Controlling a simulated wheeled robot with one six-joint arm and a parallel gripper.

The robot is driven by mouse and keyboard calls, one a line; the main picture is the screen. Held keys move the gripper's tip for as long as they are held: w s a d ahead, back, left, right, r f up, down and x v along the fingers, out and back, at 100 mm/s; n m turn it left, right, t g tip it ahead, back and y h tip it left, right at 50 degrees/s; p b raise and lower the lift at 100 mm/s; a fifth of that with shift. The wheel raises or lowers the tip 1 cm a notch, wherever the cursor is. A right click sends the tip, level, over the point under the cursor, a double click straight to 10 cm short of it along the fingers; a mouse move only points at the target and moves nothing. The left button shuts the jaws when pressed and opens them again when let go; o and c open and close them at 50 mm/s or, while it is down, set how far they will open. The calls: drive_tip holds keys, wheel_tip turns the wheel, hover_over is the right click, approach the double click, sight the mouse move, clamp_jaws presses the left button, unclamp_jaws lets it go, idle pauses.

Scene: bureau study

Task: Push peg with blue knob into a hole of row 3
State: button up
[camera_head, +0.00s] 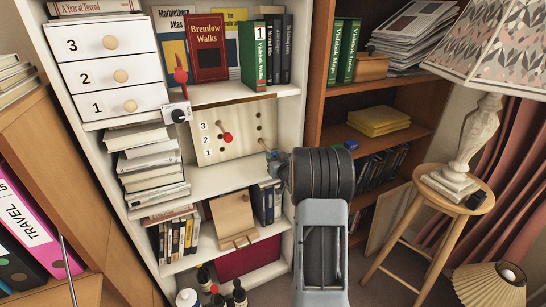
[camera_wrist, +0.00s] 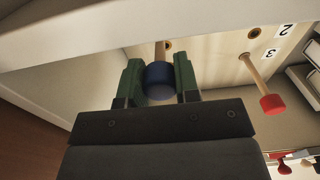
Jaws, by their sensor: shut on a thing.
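The pale peg board (camera_head: 240,143) stands upright on the middle shelf of the white bookcase, with rows numbered 3, 2, 1 from the top. My gripper (camera_wrist: 160,75) is shut on the blue knob (camera_wrist: 160,80), one green finger on each side. The wooden shaft extends from the knob toward the board (camera_wrist: 208,50); knob and fingers hide part of the board, so I cannot tell whether its tip is in a hole. In the wrist view, rows 2 and 3 appear upside down. In the head view, my gripper (camera_head: 274,158) is at the board's right side.
A peg with a red knob (camera_wrist: 272,104) sticks out from row 3 near the number; it also shows in the head view (camera_head: 227,137). Books (camera_head: 152,165) are stacked left of the board. A shelf edge (camera_wrist: 60,48) runs close by my gripper. A lamp (camera_head: 470,140) stands right.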

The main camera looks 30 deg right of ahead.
drive_tip(key=shift+s+a, duration=0.2)
drive_tip(key=shift+s, duration=1.05)
drive_tip(key=shift+s+a, duration=0.15)
drive_tip(key=shift+s, duration=1.1)
drive_tip(key=shift+r, duration=0.1)
drive_tip(key=s+r+p, duration=0.3)
drive_tip(key=r+p, duration=0.4)
drive_tip(key=r, duration=0.4)
drive_tip(key=shift+w+d, duration=0.15)
drive_tip(key=shift+w, duration=2.55)
drive_tip(key=shift+w+d, duration=0.15)
drive_tip(key=shift+w, duration=1)
drive_tip(key=shift+w+d, duration=0.15)
drive_tip(key=shift+w, duration=1)
drive_tip(key=o, duration=1.5)
